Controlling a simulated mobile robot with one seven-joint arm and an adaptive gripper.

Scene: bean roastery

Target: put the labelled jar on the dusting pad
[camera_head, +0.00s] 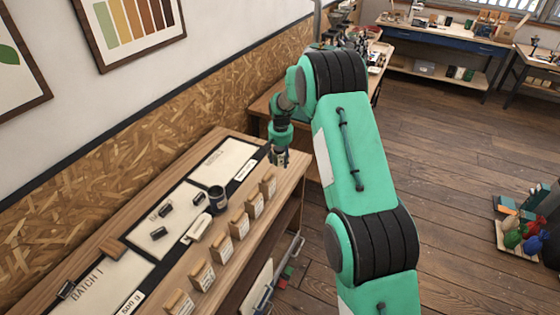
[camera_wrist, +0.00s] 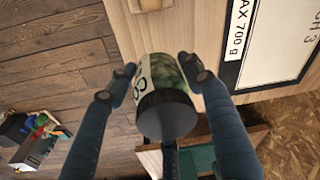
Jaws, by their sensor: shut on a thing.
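The labelled jar (camera_wrist: 168,90) has a dark end, greenish contents and a pale label with partly visible lettering.
The long bench (camera_head: 145,232) carries white boards (camera_head: 218,166), a dark mug-like container (camera_head: 217,199), small dark blocks and a row of brown bags (camera_head: 239,222) along its front edge. A crate of coloured bags (camera_head: 510,238) stands on the right floor. The middle floor is clear.

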